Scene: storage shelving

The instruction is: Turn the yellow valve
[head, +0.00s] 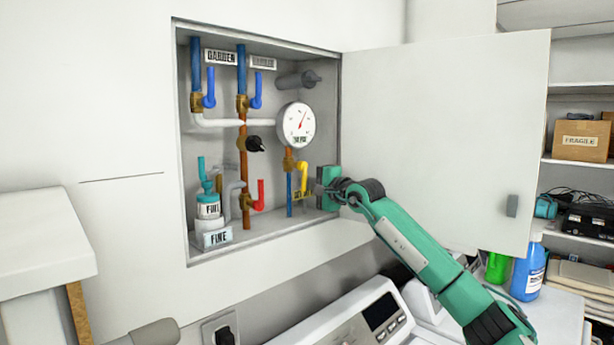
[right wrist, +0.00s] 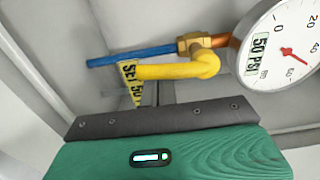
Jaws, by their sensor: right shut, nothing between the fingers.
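The yellow valve (head: 304,177) is at the lower right inside the wall cabinet, on a blue and copper pipe below a round gauge (head: 296,124). In the right wrist view the yellow valve (right wrist: 190,70) has a bent handle beside the blue pipe, with a partly hidden "SET 50" label (right wrist: 130,82) behind its end. My right gripper (head: 322,188) is shut and empty, inside the cabinet opening just right of the valve. In the right wrist view a gap shows between gripper and handle; contact cannot be told. My left gripper is not in view.
The white cabinet door (head: 440,130) stands open to the right, behind my right arm. Blue valves (head: 209,88), a red valve (head: 260,195), a black knob (head: 255,144) and a teal-topped bottle (head: 208,208) crowd the cabinet's left. A white appliance (head: 345,318) stands below.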

